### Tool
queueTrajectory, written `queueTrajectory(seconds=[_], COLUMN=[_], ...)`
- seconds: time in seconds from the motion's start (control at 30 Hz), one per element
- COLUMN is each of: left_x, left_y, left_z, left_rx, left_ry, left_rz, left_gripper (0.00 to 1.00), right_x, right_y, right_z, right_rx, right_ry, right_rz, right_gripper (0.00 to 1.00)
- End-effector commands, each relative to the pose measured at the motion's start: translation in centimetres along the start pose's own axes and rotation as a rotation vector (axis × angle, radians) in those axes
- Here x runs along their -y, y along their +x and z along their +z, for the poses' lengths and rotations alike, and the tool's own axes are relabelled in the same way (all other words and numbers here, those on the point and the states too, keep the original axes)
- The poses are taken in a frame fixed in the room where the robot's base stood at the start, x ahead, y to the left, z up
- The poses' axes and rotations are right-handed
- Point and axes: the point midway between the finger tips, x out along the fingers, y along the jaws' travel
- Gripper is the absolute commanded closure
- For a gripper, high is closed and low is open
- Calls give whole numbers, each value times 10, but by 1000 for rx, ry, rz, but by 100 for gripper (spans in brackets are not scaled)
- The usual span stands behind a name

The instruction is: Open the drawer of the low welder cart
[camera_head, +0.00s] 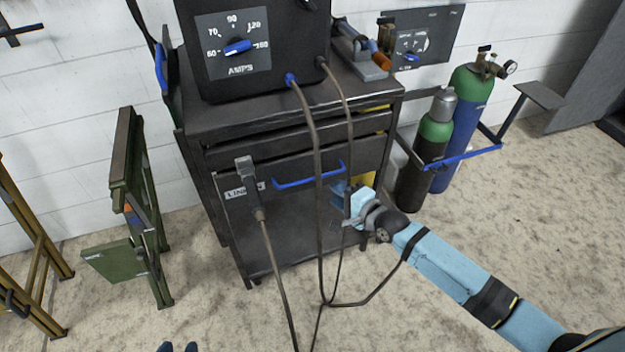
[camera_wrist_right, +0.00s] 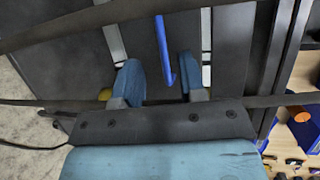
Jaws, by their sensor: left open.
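The black welder cart (camera_head: 262,228) stands against the wall, with a dark drawer front that carries a blue bar handle (camera_head: 292,183). The drawer looks shut. My right gripper (camera_head: 346,200) is at the right side of the drawer front, below and right of the handle. In the right wrist view its two blue fingers (camera_wrist_right: 163,88) are apart, and one end of the blue handle (camera_wrist_right: 161,50) reaches between them. Contact cannot be told. My left gripper (camera_head: 178,347) shows only as two blue tips, apart, at the bottom edge, away from the cart.
A welder (camera_head: 250,50) sits on the cart. Brown cables (camera_head: 318,200) hang in front of the drawer and pass near my right gripper. Gas cylinders (camera_head: 432,140) stand right of the cart. A green folded stand (camera_head: 135,200) is at left. The floor before the cart is mostly clear.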

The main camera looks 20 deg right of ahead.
Motion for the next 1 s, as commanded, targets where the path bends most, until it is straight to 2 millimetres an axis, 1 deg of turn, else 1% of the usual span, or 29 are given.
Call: queueTrajectory(seconds=[0.03,0.1,0.3,0.4,0.5,0.63,0.9,0.93,0.97,1.0], left_x=[0,0,-1,-2,-2,-2,-2,-2,-2,-2], left_y=[2,3,3,3,3,4,3,3,3,3], left_z=[3,3,-1,-2,-1,-1,-2,-2,-2,-2], left_rx=[-2,-5,-25,-31,-30,-30,-32,-32,-32,-32], left_ry=[-1,-4,-9,-10,-10,-10,-10,-10,-10,-10], left_rz=[1,3,7,9,11,12,13,13,13,13], left_gripper=[57,57,57,57,57,57,57,57,57,57], right_x=[-1,-1,-1,-1,-1,-1,0,0,0,0], right_y=[13,29,69,83,93,100,100,100,100,100], right_z=[0,0,0,0,0,0,0,0,0,0], right_rx=[0,0,0,0,0,0,0,0,0,0], right_ry=[-1,-3,-3,-3,-2,-2,-3,-3,-3,-3], right_rz=[-2,-2,-1,0,0,0,1,1,1,1], right_gripper=[62,62,62,62,62,62,62,67,74,83])
